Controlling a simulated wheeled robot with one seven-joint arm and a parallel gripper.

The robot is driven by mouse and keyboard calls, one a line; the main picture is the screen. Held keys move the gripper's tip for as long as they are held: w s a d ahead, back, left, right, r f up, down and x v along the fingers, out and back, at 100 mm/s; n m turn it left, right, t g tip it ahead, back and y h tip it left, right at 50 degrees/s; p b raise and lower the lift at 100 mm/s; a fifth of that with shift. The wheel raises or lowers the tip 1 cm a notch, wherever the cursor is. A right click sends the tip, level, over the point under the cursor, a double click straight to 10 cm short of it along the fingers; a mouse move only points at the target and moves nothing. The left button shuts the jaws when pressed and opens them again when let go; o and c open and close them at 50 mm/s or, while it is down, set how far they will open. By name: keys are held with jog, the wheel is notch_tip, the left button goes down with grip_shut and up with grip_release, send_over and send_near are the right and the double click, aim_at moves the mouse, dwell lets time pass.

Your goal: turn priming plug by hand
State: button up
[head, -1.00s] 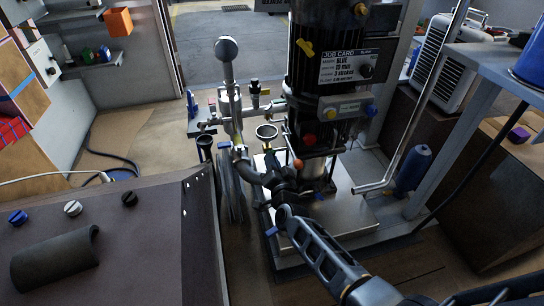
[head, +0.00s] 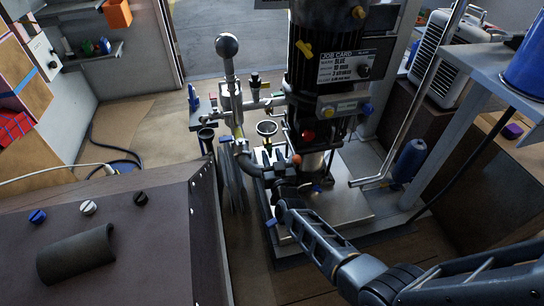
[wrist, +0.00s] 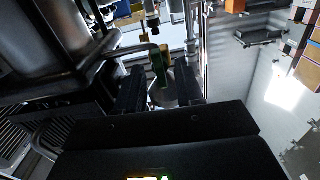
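I cannot tell for sure which part is the priming plug. An orange knob (head: 296,160) is close by the gripper in the head view. My wrist and fingers hide part of the fittings at the pump's foot.
A job card (head: 339,68) is on the pump. A slanted pipe (head: 399,112) and a blue cylinder (head: 410,160) stand at right. A dark bench (head: 130,225) fills the lower left.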

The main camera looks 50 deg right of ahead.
jog(key=p+v, duration=0.3)
jog(key=v, duration=0.3)
dwell(0.3)
jog(key=p+v, duration=0.2)
jog(key=v, duration=0.5)
jog(key=shift+s+a, duration=0.25)
jog(key=shift+s, duration=0.1)
